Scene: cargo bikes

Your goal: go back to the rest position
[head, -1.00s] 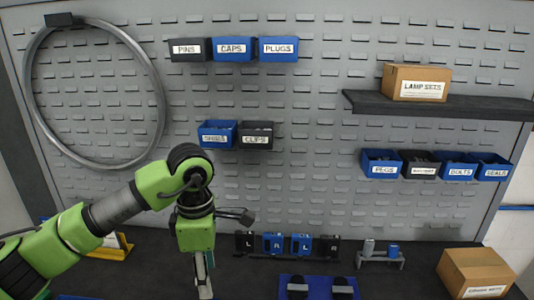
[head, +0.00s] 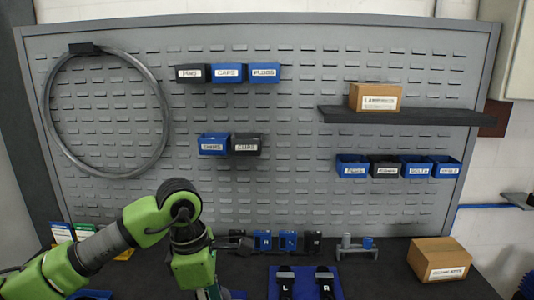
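My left arm comes in from the lower left. Its green wrist points downward above the dark bench (head: 375,285), left of the blue mat. My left gripper (head: 210,294) is mostly cut off by the bottom edge of the head view, so I cannot see whether its fingers are apart or hold anything. My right arm and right gripper are not in view.
A blue mat (head: 304,274) bears two dark parts marked L and R. Behind it stand black and blue blocks (head: 287,240) and a small grey stand (head: 356,253). A carton (head: 439,259) sits at right. Bins, a shelf (head: 400,116) and a ring (head: 160,82) are on the pegboard.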

